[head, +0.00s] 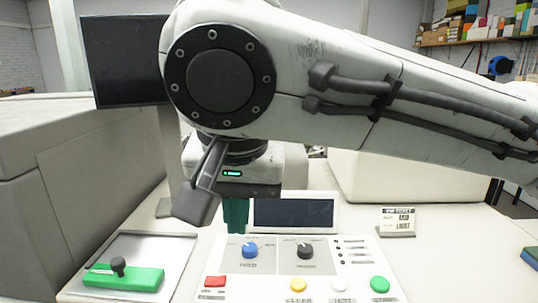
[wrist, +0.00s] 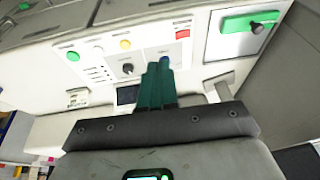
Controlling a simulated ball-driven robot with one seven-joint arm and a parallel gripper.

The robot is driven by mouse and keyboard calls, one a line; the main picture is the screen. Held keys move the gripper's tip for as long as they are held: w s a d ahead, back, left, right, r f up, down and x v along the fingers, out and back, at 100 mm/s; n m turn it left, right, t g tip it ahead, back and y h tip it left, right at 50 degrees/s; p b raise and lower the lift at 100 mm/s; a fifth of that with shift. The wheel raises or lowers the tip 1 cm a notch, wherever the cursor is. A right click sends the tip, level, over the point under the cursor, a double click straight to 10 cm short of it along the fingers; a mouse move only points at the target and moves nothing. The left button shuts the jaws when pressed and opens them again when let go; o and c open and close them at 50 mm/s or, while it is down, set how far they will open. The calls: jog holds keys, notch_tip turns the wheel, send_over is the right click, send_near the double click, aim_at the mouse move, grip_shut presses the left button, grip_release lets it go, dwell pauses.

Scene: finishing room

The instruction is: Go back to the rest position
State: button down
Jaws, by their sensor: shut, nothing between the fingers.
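My gripper (wrist: 158,72) has dark green fingers that are closed together with nothing between them. In the head view my gripper (head: 236,214) points down behind the blue knob of a white control panel (head: 265,286), partly hidden by my own arm. The panel carries a blue knob (head: 250,250), a black knob (head: 305,250), and red, yellow, white and green buttons. In the wrist view the fingertips overlap the blue knob (wrist: 165,62); whether they touch it I cannot tell.
A tray (head: 178,247) with a green block and black knob (head: 123,277) lies left of the panel. A small dark screen (head: 293,213) stands behind the panel. A sign (head: 396,221) stands right. A monitor (head: 124,60) and a large grey cabinet (head: 75,170) are at left.

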jog(key=w+a+f+n+y+b, duration=0.3)
jog(key=f+y, duration=0.3)
jog(key=f, duration=0.2)
jog(key=d+f+m+t+b, duration=0.1)
jog(key=d+f, duration=0.2)
jog(key=f, duration=0.4)
jog(key=d+f+y+b, duration=0.1)
jog(key=d+f, duration=0.2)
jog(key=f, duration=0.3)
jog(key=d+f+m+t+b, duration=0.1)
jog(key=d+f, duration=0.2)
jog(key=f, duration=0.4)
jog(key=s+d+f+m+h+b, duration=0.1)
jog(key=s+d+f+h, duration=0.1)
jog(key=s+d+f, duration=0.45)
jog(key=s+d+f+m+h+b, duration=0.1)
jog(key=d+f, duration=0.3)
jog(key=f, duration=0.6)
jog(key=s+d+f+g+h, duration=0.1)
jog(key=s+d+f, duration=0.3)
jog(key=s, duration=0.3)
jog(key=s+d+f+g+h+b, duration=0.1)
jog(key=s+d+f+g+h, duration=0.1)
jog(key=s+d+f, duration=0.3)
jog(key=s+d+f+g+h, duration=0.1)
jog(key=s+d+f, duration=0.3)
jog(key=s, duration=0.5)
jog(key=shift+s+d+f+n+h+b, duration=0.25)
jog(key=shift+d+h+b, duration=0.2)
jog(key=shift+d, duration=0.3)
